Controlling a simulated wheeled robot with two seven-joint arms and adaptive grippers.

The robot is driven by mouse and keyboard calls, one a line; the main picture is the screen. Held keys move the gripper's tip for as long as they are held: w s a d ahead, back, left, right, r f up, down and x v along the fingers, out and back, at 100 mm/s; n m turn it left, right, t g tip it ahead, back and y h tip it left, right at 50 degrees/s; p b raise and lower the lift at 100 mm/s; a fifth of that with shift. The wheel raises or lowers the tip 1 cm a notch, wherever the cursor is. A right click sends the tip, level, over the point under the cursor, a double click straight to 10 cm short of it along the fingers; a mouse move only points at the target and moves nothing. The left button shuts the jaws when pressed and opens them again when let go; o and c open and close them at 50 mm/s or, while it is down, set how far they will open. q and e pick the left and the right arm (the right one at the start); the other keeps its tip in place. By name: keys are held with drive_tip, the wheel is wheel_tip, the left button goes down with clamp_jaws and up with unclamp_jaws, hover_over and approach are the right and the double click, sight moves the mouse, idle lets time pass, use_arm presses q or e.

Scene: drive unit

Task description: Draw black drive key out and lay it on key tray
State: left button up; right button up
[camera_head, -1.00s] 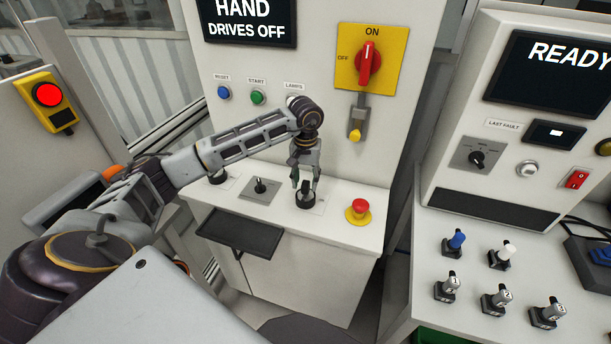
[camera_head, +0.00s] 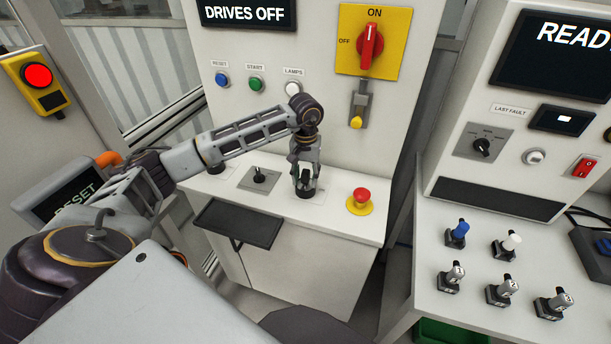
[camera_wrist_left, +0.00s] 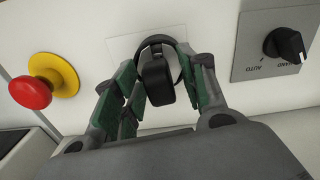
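The black drive key (camera_head: 304,177) stands upright in its round black socket on the ledge of the middle cabinet. In the left wrist view the key's black head (camera_wrist_left: 156,82) shows between two green-padded fingers. My left gripper (camera_head: 306,180) points down over the key, fingers on either side. The fingers look open, with a small gap at the right finger; contact at the left one is unclear. The key tray (camera_head: 240,222), black and shallow, sticks out from the cabinet front, left of and below the key; it looks empty. My right gripper is not in view.
A red mushroom button (camera_head: 361,196) stands just right of the key. A selector switch (camera_head: 260,177) sits to its left. The wall behind holds a red rotary switch (camera_head: 369,45) and several lamps and buttons.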

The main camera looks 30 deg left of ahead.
use_arm(q)
clamp_jaws()
drive_tip(key=shift+r+p, duration=1.15)
drive_tip(key=shift+r, duration=1.4)
drive_tip(key=shift+r+p, duration=1.15)
drive_tip(key=shift+r, duration=1.3)
drive_tip(key=shift+s+f, duration=0.1)
